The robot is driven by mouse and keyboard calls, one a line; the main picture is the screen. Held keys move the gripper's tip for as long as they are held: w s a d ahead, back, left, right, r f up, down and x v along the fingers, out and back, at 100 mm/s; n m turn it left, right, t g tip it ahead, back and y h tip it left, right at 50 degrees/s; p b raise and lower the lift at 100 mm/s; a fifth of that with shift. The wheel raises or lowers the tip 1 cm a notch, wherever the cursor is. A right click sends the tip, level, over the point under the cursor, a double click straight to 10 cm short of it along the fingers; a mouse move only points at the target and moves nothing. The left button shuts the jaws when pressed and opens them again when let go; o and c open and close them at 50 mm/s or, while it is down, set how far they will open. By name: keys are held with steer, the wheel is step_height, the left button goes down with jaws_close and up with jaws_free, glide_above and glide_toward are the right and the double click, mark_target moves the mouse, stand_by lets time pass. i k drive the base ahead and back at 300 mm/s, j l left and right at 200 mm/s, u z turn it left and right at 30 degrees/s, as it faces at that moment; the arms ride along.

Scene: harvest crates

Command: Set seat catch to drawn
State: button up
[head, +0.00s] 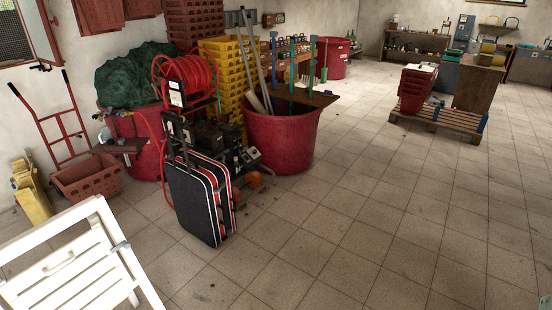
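A white slatted piece of furniture (105,232), which looks like a folding chair or seat, stands at the lower left and is cut off by the picture's edge. A pale curved handle (58,262) lies on its panel. A small grey metal fitting (121,246) sits on its right side rail; I cannot tell whether this is the seat catch or how it is set. My gripper is not in view.
A black suitcase with red trim (195,200) stands upright behind the white furniture. A large red tub (280,140), red crate (87,178) and red hand truck (62,135) are further back. A pallet (440,120) stands at the right. The tiled floor at centre and right is clear.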

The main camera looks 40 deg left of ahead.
mark_target(126, 246)
steer(key=u, duration=2.7)
steer(key=i+z, duration=0.1)
steer(key=z, duration=0.3)
steer(key=i+j+z, duration=0.1)
steer(key=z, duration=0.25)
steer(key=i+j+z, duration=0.45)
steer(key=i+j, duration=0.15)
